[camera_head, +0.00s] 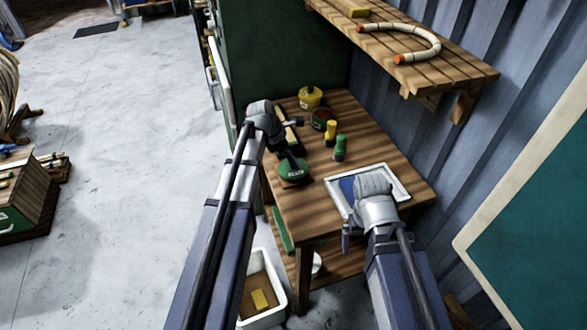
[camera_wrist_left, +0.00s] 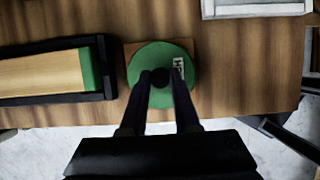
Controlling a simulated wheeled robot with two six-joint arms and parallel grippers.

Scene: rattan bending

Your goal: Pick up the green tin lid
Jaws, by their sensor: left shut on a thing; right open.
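The green tin lid (camera_head: 292,175) is a round green disc with a small white label and a dark knob, near the left front edge of the wooden table. It also shows in the left wrist view (camera_wrist_left: 160,52), over a small brown square piece. My left gripper (camera_head: 288,155) is above it, shut on the lid's knob, with both fingers around it in the left wrist view (camera_wrist_left: 160,77). Whether the lid touches what is under it, I cannot tell. My right gripper (camera_head: 373,188) is open over the white-rimmed tray; its fingers are mostly hidden.
On the table (camera_head: 385,145) stand a yellow tin (camera_head: 310,97), a dark open tin (camera_head: 323,120), a yellow bottle (camera_head: 330,132) and a green bottle (camera_head: 340,150). The white-rimmed tray (camera_head: 398,182) lies at the right. A shelf (camera_head: 455,72) with bent rattan (camera_head: 425,38) overhangs behind.

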